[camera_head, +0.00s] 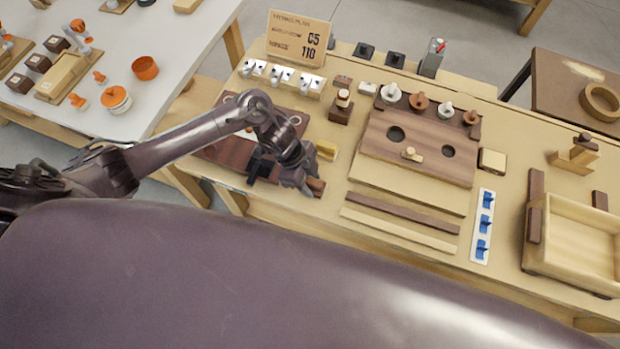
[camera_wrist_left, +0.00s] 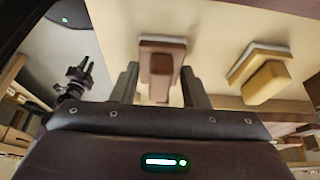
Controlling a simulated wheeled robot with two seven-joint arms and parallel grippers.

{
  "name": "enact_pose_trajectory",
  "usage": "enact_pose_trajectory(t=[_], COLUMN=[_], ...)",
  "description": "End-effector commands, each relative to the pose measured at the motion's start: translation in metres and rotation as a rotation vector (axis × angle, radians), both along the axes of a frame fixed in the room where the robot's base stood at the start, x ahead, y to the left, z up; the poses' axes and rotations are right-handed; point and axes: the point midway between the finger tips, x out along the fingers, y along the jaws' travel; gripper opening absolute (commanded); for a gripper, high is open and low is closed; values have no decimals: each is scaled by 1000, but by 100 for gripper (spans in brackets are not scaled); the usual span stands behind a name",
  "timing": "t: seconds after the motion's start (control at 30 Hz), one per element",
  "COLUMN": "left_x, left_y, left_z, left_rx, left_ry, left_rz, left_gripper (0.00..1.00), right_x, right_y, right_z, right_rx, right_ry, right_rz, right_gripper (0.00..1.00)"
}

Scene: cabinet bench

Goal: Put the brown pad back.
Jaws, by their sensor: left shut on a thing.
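My left gripper (camera_head: 298,182) is low over the left part of the bench. In the left wrist view its two fingers (camera_wrist_left: 167,85) stand on either side of the brown pad (camera_wrist_left: 162,62), a brown block with a pale underside, and are shut on it. In the head view a bit of the brown pad (camera_head: 317,187) shows beside the fingertips; the rest is hidden by the gripper. I cannot tell whether it touches the bench. A yellow pad (camera_head: 326,150) lies just behind, and it also shows in the left wrist view (camera_wrist_left: 266,80). My right gripper is not in view.
A dark brown board (camera_head: 225,152) lies left of the gripper, partly behind my arm. To the right are a brown board with holes (camera_head: 430,150), two long strips (camera_head: 400,215), a white strip with blue parts (camera_head: 483,226) and a wooden tray (camera_head: 535,235).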

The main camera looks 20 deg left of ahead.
Motion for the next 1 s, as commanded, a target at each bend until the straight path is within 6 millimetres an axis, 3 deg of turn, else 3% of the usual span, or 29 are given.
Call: enact_pose_trajectory(t=[0.03, 0.07, 0.2, 0.6, 1.0], left_x=[0, 0, 0, 1, 2], left_y=[0, 0, 0, 2, 33], left_z=[-3, -2, -2, 6, 79], left_rx=[0, 0, 0, 0, 1], left_ry=[0, 0, 0, -2, -5], left_rz=[0, 0, 0, 1, -1], left_gripper=[5, 43, 62, 63, 63], right_x=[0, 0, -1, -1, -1], right_y=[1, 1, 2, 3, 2], right_z=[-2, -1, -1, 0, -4], right_rx=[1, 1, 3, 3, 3], right_ry=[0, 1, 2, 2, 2], right_rz=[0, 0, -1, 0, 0], right_gripper=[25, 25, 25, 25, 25])
